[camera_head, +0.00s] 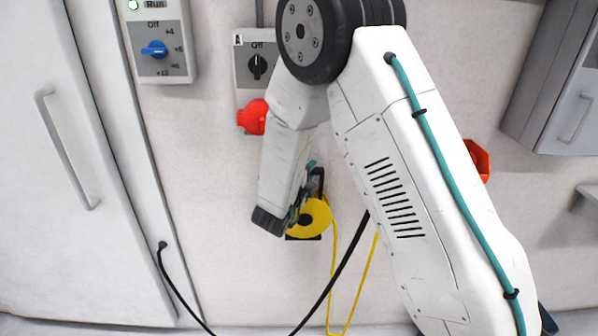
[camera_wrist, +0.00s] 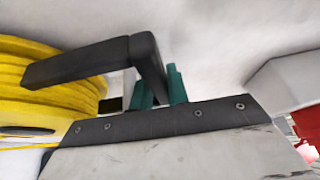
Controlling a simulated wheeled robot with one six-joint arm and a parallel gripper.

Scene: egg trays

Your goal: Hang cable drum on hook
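The yellow cable drum (camera_head: 316,215) is in front of the white wall, low centre in the head view. It fills the left of the wrist view (camera_wrist: 60,80), where its black angled handle (camera_wrist: 90,62) reaches to the teal fingers. My gripper (camera_head: 302,200) is at the drum's upper left in the head view. In the wrist view the fingers (camera_wrist: 160,88) stand on both sides of the handle's end and seem closed on it. A small dark piece (camera_head: 303,237) shows under the drum; I cannot tell whether it is the hook. My wrist hides part of the drum.
Yellow cable (camera_head: 334,285) hangs from the drum in a loop. A black cable (camera_head: 345,262) crosses near it. Switch boxes (camera_head: 161,40) and a red connector (camera_head: 252,117) are on the wall. A cabinet (camera_head: 560,90) is at right, an orange fitting (camera_head: 478,160) beside my arm.

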